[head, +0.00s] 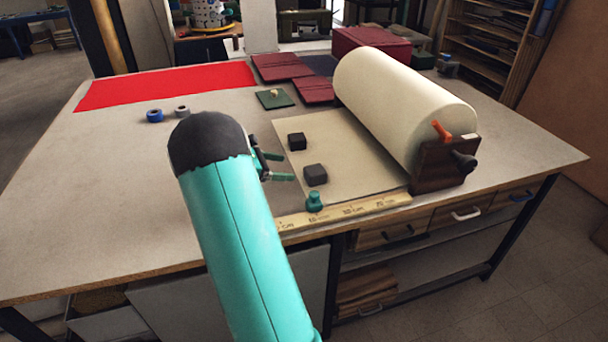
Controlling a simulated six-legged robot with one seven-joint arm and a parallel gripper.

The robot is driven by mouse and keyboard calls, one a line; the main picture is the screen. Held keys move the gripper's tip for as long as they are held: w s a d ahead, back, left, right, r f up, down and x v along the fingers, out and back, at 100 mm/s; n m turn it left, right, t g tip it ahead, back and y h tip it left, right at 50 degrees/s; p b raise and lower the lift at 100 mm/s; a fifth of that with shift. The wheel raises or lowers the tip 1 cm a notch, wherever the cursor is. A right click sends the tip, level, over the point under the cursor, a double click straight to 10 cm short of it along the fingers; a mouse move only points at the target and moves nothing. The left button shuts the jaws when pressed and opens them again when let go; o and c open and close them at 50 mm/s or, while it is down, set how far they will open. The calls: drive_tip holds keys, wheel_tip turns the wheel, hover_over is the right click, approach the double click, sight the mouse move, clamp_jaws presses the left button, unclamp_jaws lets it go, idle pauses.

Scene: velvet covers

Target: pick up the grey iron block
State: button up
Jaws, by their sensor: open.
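Two small dark blocks lie on a beige sheet on the table in the head view. One dark grey block (297,141) sits farther back, and the other dark grey block (315,175) sits nearer the front. From this view I cannot tell which is iron. My gripper (281,167) shows green fingertips to the left of the blocks, at the sheet's left edge. It is open and apart from both blocks. My teal arm hides part of the gripper and the table behind it.
A large cream roll (405,105) on a dark wooden stand borders the sheet on the right. A green knobbed weight (314,202) and a wooden ruler (350,210) lie along the front edge. Red covers (278,67) and a red cloth (165,85) lie behind. The table's left is mostly clear.

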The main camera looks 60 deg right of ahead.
sight(313, 170)
drive_tip(key=x, duration=0.8)
drive_tip(key=shift+s, duration=0.4)
drive_tip(key=shift+x, duration=2.6)
drive_tip(key=shift+w+f, duration=0.1)
drive_tip(key=shift+w, duration=0.05)
clamp_jaws()
drive_tip(key=shift+d, duration=0.1)
